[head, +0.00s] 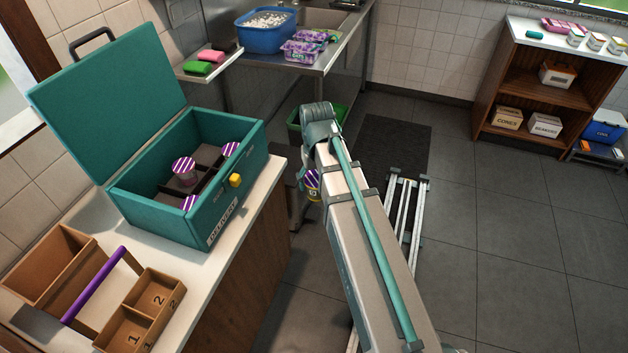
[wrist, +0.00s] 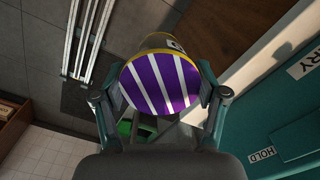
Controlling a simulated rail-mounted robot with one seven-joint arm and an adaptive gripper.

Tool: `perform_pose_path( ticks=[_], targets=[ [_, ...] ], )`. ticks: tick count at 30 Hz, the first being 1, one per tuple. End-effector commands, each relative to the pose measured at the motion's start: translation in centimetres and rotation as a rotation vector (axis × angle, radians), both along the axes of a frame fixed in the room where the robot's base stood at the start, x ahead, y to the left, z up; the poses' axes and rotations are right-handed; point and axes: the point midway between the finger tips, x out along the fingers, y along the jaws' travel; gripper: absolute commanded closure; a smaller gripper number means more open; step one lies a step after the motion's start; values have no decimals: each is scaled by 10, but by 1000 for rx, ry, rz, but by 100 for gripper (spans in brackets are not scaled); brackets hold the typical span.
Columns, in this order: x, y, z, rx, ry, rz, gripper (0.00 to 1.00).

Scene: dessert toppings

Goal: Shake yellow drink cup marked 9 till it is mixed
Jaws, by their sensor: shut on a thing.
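The yellow drink cup (head: 313,186) shows beside my arm in the head view, right of the counter, with a purple-striped lid and a partly visible mark. In the wrist view the cup's purple-and-white striped lid (wrist: 160,84) faces the camera, with a strip of its yellow side above. My gripper (wrist: 160,92) is shut on the cup, one finger on each side of the lid end. In the head view my arm hides most of the gripper. The cup is held in the air, clear of the counter. The full number on it cannot be read.
An open teal delivery box (head: 165,235) stands on the counter (head: 262,205), with several striped-lid cups inside. A brown carrier with a purple handle (head: 95,284) sits at the front left. A green bin (head: 297,122) is on the floor behind. Floor to the right is mostly free.

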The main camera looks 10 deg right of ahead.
Motion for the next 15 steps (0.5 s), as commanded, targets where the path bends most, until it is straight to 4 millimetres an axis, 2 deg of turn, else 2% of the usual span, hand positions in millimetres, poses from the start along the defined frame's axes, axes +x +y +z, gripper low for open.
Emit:
perform_pose_path(
  ticks=[2, 6, 8, 10, 13, 15],
  targets=[
    [0, 0, 2, 0, -1, 0, 68],
    [3, 0, 54, 0, -8, 0, 68],
    [2, 0, 62, 0, -3, 0, 68],
    [-1, 0, 51, 0, 3, 0, 68],
    [-4, 0, 10, 0, 8, 0, 68],
    [-2, 0, -2, 0, 4, 0, 68]
  ],
)
